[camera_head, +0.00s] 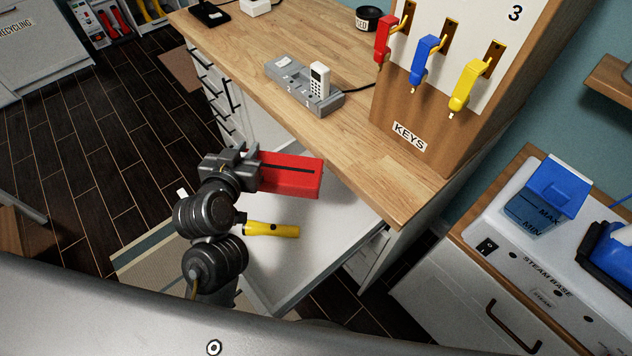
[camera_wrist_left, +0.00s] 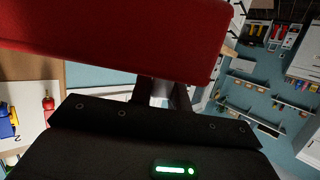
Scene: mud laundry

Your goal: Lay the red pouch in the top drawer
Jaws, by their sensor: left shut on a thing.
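The red pouch (camera_head: 291,175), with a dark stripe along it, is held in my left gripper (camera_head: 250,168). In the head view it is over the open white top drawer (camera_head: 325,228), near the desk edge. In the left wrist view the pouch (camera_wrist_left: 120,35) fills the upper part, against the gripper (camera_wrist_left: 160,92). A yellow flashlight-like object (camera_head: 271,229) shows in the drawer, partly hidden by my left arm. My right gripper is not in view.
The wooden desk (camera_head: 262,45) holds a grey charging dock (camera_head: 290,80) with a white handset. A key cabinet (camera_head: 430,150) with red, blue and yellow keys stands at its right end. A steam base (camera_head: 500,250) is at the right.

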